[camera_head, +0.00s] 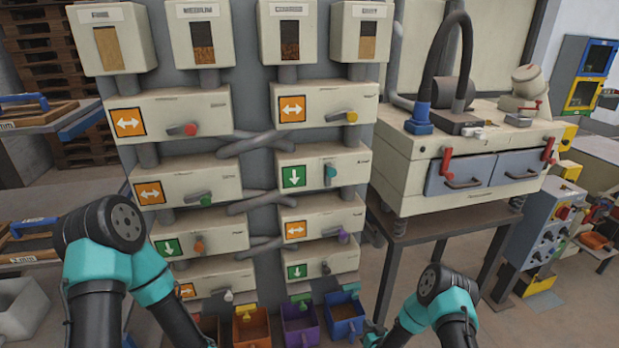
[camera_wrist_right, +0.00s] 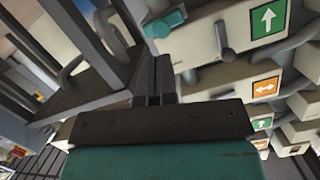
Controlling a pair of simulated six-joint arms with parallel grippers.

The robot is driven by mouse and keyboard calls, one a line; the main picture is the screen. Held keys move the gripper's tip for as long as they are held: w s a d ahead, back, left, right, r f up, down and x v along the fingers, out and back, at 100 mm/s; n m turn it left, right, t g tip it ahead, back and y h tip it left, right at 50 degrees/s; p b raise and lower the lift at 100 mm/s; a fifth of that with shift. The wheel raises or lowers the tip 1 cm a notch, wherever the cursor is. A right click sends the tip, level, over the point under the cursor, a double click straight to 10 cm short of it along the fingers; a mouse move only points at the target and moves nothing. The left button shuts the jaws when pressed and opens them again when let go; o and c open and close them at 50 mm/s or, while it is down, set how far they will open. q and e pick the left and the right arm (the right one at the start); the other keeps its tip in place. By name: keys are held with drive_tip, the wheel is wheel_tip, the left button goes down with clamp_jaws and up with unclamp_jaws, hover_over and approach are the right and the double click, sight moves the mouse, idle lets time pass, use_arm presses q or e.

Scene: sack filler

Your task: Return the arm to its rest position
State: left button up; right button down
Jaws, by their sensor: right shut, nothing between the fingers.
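My right arm (camera_head: 440,300) is teal and black and stands low at the right of centre in the head view. Its gripper (camera_wrist_right: 153,78) shows in the right wrist view with its two dark fingers together and nothing between them. In the head view only a small part of this gripper end (camera_head: 375,338) shows at the bottom edge, in front of the machine. My left arm (camera_head: 105,250) is bent at the lower left. Its gripper is not clearly visible, as the forearm runs down out of the picture.
The sack filler has hoppers (camera_head: 290,30) on top and several valve boxes (camera_head: 320,165) with coloured handles. Orange (camera_head: 252,328), purple (camera_head: 300,330) and blue (camera_head: 345,318) bins sit at its foot. A cream machine (camera_head: 410,180) on a stand (camera_head: 400,238) and a control cabinet (camera_head: 535,225) are at right.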

drive_tip(key=s+r+g, duration=0.4)
drive_tip(key=s, duration=0.6)
drive_tip(key=s+r+m+g, duration=0.1)
drive_tip(key=s+r+g, duration=0.3)
drive_tip(key=s, duration=0.5)
drive_tip(key=s+r+g, duration=0.4)
drive_tip(key=s+g, duration=0.2)
drive_tip(key=s, duration=0.4)
drive_tip(key=shift+s+a+r+m, duration=0.2)
drive_tip(key=shift+s+r+m, duration=0.1)
